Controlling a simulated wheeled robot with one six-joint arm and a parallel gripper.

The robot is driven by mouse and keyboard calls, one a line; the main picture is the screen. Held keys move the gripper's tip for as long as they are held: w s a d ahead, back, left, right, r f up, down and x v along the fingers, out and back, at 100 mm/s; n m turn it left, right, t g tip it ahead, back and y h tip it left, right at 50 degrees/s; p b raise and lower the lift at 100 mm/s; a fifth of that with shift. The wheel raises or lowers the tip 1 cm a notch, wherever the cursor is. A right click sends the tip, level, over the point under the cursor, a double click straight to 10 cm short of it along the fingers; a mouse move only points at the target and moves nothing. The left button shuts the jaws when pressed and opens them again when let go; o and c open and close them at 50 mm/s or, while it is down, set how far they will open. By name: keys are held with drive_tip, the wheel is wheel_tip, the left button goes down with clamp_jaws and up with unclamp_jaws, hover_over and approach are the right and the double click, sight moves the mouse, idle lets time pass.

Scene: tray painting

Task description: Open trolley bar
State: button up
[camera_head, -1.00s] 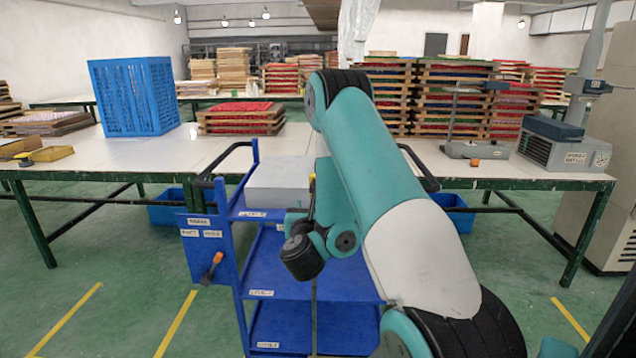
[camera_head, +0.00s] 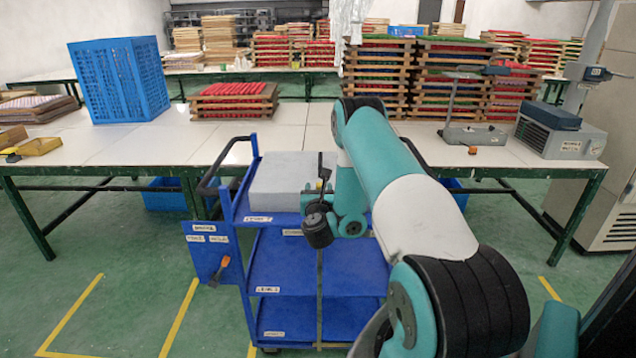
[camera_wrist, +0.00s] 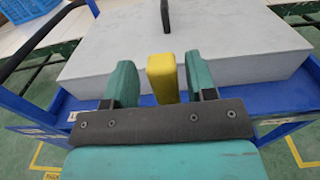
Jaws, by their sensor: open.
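The blue trolley (camera_head: 262,262) stands in front of me, with several shelves and a grey slab (camera_head: 278,186) on its top. A thin upright bar (camera_head: 319,290) runs down the middle of its near side. A yellow block (camera_wrist: 162,72) shows in the wrist view at the slab's near edge; I cannot tell if it joins the bar. My gripper (camera_wrist: 161,86) is open, its two green fingers on either side of the yellow block. Whether they touch it is unclear. In the head view my gripper (camera_head: 325,188) is over the trolley's near top edge, partly hidden by my wrist.
Behind the trolley is a long white table (camera_head: 150,145) with a blue crate (camera_head: 120,82) and a tray stack (camera_head: 234,101). A grey machine (camera_head: 555,138) stands at right. Blue bins sit under the table. Green floor with yellow lines is free left of the trolley.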

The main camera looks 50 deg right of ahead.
drive_tip(key=shift+d, duration=0.25)
